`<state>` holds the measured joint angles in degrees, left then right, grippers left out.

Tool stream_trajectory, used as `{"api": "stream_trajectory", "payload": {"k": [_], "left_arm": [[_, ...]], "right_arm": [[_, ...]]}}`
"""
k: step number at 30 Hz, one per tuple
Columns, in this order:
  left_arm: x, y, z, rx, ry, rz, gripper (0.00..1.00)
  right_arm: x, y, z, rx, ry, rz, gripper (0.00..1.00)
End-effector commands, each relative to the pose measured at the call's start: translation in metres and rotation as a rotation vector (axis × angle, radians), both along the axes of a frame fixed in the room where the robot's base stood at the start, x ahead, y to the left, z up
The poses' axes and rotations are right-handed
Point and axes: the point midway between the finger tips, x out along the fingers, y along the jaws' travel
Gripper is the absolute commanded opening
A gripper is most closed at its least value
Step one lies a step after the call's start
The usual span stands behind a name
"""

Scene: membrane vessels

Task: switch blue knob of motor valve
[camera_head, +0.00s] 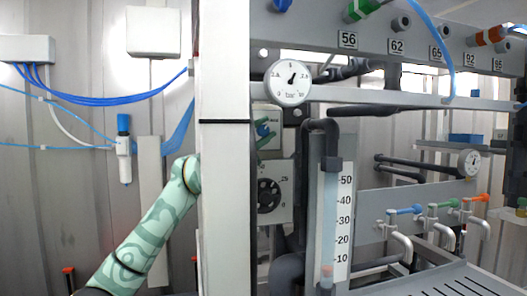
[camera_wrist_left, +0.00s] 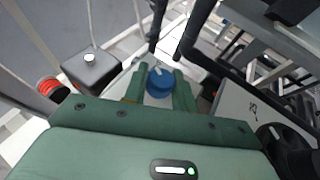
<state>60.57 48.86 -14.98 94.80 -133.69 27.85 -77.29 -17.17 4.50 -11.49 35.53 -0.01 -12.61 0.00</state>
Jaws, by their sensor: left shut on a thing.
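The blue knob (camera_wrist_left: 159,83) shows in the left wrist view, with a white mark on its top. It sits on a light housing between the two green fingers of my left gripper (camera_wrist_left: 160,92). The fingers are shut on it, one on each side. In the head view my left gripper (camera_head: 264,131) shows small at the motor valve housing, behind the white post. There its fingers hide most of the knob. My right gripper is in neither view.
A white post (camera_head: 224,200) crosses in front of my left arm. A box with a black dial (camera_head: 268,196) sits below the gripper. A round gauge (camera_head: 288,82) and grey pipes (camera_head: 330,125) are close by.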

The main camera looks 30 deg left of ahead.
Motion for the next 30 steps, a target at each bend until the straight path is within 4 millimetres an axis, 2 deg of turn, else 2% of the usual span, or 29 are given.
{"api": "stream_trajectory", "payload": {"k": [1,5,17,18,20,30], "left_arm": [[0.003,-0.002,-0.012,-0.033,-0.032,-0.005,0.04],[0.002,-0.002,-0.008,-0.107,-0.117,-0.004,0.04],[0.001,-0.001,-0.002,-0.138,-0.157,-0.001,0.04],[0.001,-0.001,-0.002,-0.138,-0.157,-0.001,0.32],[0.001,0.0,-0.002,-0.138,-0.157,-0.001,0.49],[-0.002,0.0,-0.004,-0.138,-0.158,0.0,0.49]], "right_arm": [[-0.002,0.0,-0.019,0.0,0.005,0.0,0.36],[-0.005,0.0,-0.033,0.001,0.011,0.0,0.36],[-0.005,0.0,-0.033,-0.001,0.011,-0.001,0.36],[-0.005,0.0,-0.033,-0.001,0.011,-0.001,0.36],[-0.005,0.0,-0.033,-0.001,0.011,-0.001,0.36],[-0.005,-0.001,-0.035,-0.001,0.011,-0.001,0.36]]}}
